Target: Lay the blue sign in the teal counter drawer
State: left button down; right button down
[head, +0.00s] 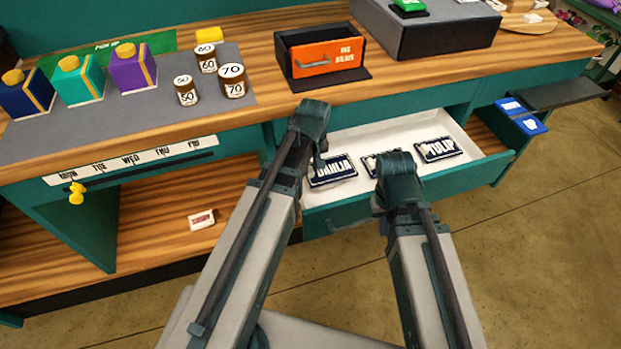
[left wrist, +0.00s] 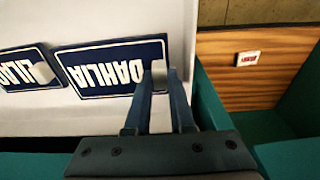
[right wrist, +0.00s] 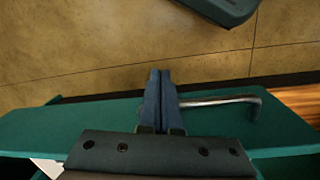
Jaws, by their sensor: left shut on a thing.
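The teal counter drawer (head: 478,133) is pulled open, its pale floor showing. Three dark blue signs with white lettering are at it: DAHLIA (head: 333,170) on the left, a partly hidden one (head: 370,165) in the middle, and TULIP (head: 438,149) on the right. In the left wrist view the middle sign (left wrist: 18,66) reads LILA-something. My left gripper (left wrist: 160,75) is shut on the small pale grip block of the DAHLIA sign (left wrist: 105,70). That sign looks flat, at or just above the drawer floor. My right gripper (right wrist: 160,75) is shut beside the drawer's metal handle (right wrist: 225,101).
A small white item (head: 202,220) lies on the lower shelf.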

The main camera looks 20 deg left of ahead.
pick_arm(q)
jog(key=shift+f+b, duration=1.8)
jog(key=shift+f, duration=0.05)
jog(key=shift+f, duration=0.15)
jog(key=c, duration=0.8)
grip_release()
jog(key=shift+o, duration=0.2)
notch_tip(320, 180, up, 12)
jog(key=s+p, duration=0.1)
jog(key=p, duration=1.1)
jog(key=s+d+m+g, duration=0.1)
jog(key=s+d+m, duration=0.9)
jog(key=s, duration=0.3)
jog(key=shift+d+m, duration=0.3)
jog(key=shift+d, duration=0.25)
